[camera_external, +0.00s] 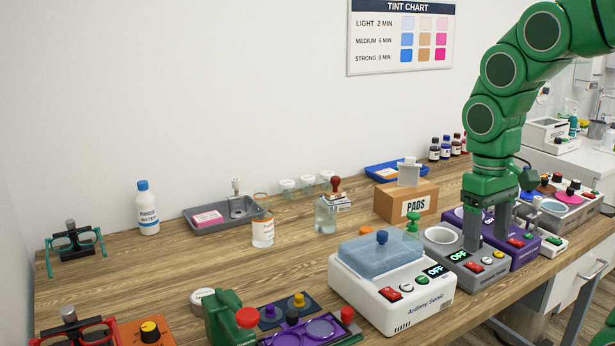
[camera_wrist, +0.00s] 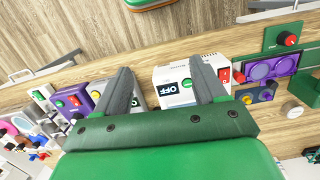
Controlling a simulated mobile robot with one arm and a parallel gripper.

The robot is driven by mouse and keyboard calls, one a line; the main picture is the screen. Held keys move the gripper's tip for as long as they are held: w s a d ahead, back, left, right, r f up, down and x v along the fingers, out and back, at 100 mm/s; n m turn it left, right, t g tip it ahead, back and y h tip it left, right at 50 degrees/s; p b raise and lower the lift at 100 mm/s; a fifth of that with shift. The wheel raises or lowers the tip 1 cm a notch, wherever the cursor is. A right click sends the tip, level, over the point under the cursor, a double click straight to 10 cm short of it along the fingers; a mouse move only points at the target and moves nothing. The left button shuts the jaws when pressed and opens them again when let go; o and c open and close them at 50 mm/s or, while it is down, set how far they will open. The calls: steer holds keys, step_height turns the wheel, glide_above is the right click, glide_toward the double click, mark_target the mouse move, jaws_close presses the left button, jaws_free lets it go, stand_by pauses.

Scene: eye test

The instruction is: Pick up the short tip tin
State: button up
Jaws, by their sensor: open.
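A low round tin with a pale lid (camera_external: 203,297) lies on the front left of the wooden bench in the external view, partly behind a green device. A similar small pale round thing (camera_wrist: 292,109) shows at the right edge of the wrist view. Its label is too small to read, so I cannot tell if it is the short tip tin. My gripper (camera_external: 488,240) points down over the grey and purple units at the right, well away from it. In the wrist view the two fingers (camera_wrist: 157,66) are apart, with nothing held between them.
A white cleaner with a blue lid (camera_external: 385,281), a grey heater (camera_external: 478,278) and a purple unit (camera_external: 524,253) line the front edge. A PADS box (camera_external: 405,206) and a grey tray (camera_external: 200,227) stand behind. Bare bench (camera_external: 150,270) lies at the left.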

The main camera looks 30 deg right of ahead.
steer(key=w+a+m, duration=0.1)
steer(key=w+a, duration=0.7)
steer(key=w, duration=0.6)
steer(key=m+t+y, duration=0.1)
steer(key=m+t, duration=0.1)
glide_toward(205, 293)
steer(key=shift+s+d+f, duration=0.2)
steer(key=shift+d+f, duration=0.05)
steer(key=shift+f, duration=0.2)
steer(key=shift+s+d+f, duration=0.2)
steer(key=shift+s+f, duration=0.05)
steer(key=shift+f, duration=0.15)
steer(key=shift+w+a+f+y, duration=0.1)
steer(key=shift+a+f+y, duration=0.2)
steer(key=shift+a, duration=0.15)
steer(key=shift+w+a+f, duration=0.1)
steer(key=shift+a+f, duration=0.1)
steer(key=shift+f, duration=1.05)
steer(key=shift+w+a+f, duration=0.1)
steer(key=shift+a+f, duration=0.05)
steer(key=shift+f, duration=1.1)
steer(key=shift+a+f, duration=0.2)
steer(key=shift+f, duration=1)
steer(key=c, duration=0.7)
steer(key=shift+r, duration=0.15)
